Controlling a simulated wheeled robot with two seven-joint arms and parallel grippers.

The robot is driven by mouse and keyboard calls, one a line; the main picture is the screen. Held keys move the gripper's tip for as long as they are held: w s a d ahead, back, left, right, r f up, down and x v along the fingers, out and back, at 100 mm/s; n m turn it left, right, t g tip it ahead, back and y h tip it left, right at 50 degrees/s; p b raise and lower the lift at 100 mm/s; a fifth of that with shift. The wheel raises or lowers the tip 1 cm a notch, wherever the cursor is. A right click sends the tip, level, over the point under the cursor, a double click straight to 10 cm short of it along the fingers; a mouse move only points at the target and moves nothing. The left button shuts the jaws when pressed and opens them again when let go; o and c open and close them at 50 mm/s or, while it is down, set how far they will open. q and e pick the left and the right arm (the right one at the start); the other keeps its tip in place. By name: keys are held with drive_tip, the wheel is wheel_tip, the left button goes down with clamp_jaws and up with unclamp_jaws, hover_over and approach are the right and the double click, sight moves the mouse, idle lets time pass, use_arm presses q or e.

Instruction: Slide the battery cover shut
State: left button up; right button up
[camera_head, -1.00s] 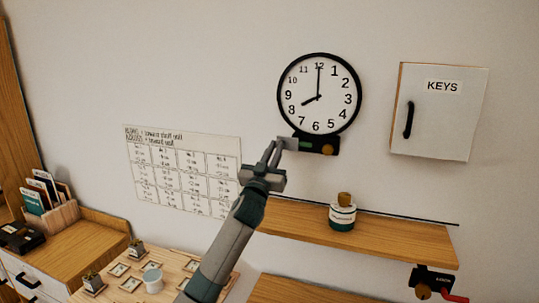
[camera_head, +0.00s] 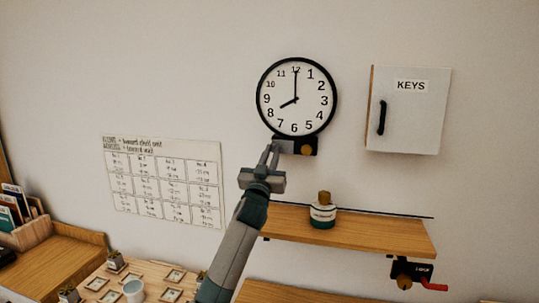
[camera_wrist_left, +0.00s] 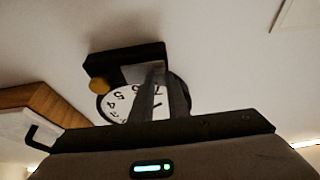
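The wall clock (camera_head: 296,97) has a black battery box (camera_head: 312,141) under its rim, with an orange-brown round part (camera_head: 307,150) at its right end. The grey battery cover (camera_head: 284,146) lies across the left part of this box; no green battery shows. My left gripper (camera_head: 271,147) is just left of the cover, its tips at or very near the cover's left end. A narrow gap shows between its fingers. In the left wrist view, the fingers (camera_wrist_left: 163,70) overlap the box and clock, and the pale cover (camera_wrist_left: 133,73) shows beside them; contact is unclear. My right gripper is out of view.
A white key cabinet (camera_head: 410,110) hangs right of the clock. Below is a wooden shelf (camera_head: 370,233) with a jar (camera_head: 323,214). A chart (camera_head: 163,182) is on the wall at left. The wall around the clock is clear.

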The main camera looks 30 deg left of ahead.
use_arm(q)
drive_tip(key=shift+o, duration=1.4)
drive_tip(key=shift+d, duration=0.3)
drive_tip(key=b+v, duration=0.7)
drive_tip(key=v, duration=1)
drive_tip(key=shift+s, duration=0.15)
drive_tip(key=shift+f, duration=0.2)
